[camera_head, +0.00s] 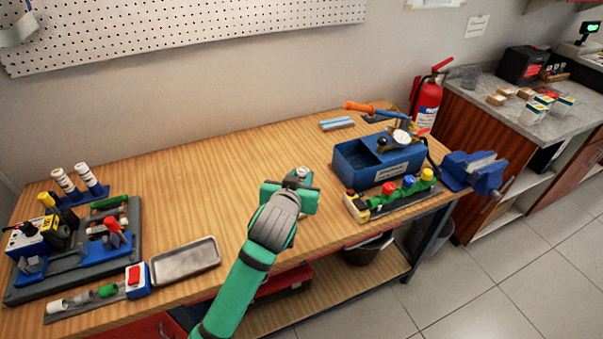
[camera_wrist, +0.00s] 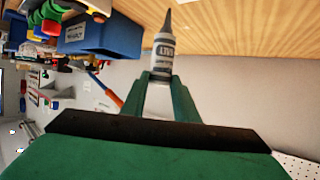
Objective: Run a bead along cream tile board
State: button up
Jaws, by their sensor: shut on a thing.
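My gripper (camera_head: 294,190) is above the middle of the wooden bench, and its fingers also show in the wrist view (camera_wrist: 162,85). It is shut on a white sealant tube (camera_wrist: 163,50) with a dark label band and a grey tapered nozzle (camera_wrist: 168,20). In the head view my gripper hides most of the tube. A small flat piece with light blue strips and a pale edge (camera_head: 337,124) lies at the back of the bench, apart from my gripper. I cannot tell whether it is the cream tile board.
A blue toolbox (camera_head: 378,160), a valve manifold (camera_head: 390,194) and a blue vise (camera_head: 474,171) stand right on the bench (camera_head: 200,195). A metal tray (camera_head: 185,260), a rack of white tubes (camera_head: 75,184) and a clamp fixture (camera_head: 80,250) stand left. The bench's back middle is clear.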

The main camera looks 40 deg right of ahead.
jog(key=shift+w+a, duration=0.15)
jog(key=shift+a, duration=0.15)
jog(key=o, duration=0.3)
jog(key=shift+d, duration=0.1)
jog(key=shift+f, duration=0.3)
